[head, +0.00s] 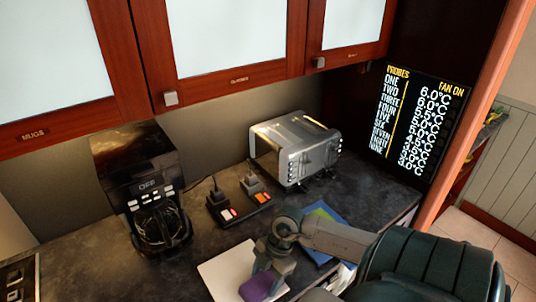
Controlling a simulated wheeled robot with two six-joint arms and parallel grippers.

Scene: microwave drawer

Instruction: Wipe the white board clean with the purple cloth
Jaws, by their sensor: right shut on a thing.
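The white board (218,270) lies flat on the dark counter at the bottom middle of the head view. The purple cloth (260,287) is bunched over the right part of the board. My right gripper (265,275) reaches in from the right and points down, shut on the cloth. The gripper and cloth hide part of the board, and I cannot tell whether the cloth touches it. No marks are clear on the visible part of the board. My left gripper is not in view.
A black coffee maker (135,170) stands on the left and a silver toaster (296,148) at the back. Blue and green flat items (323,212) lie behind my right arm. Cabinets (215,90) hang above the counter.

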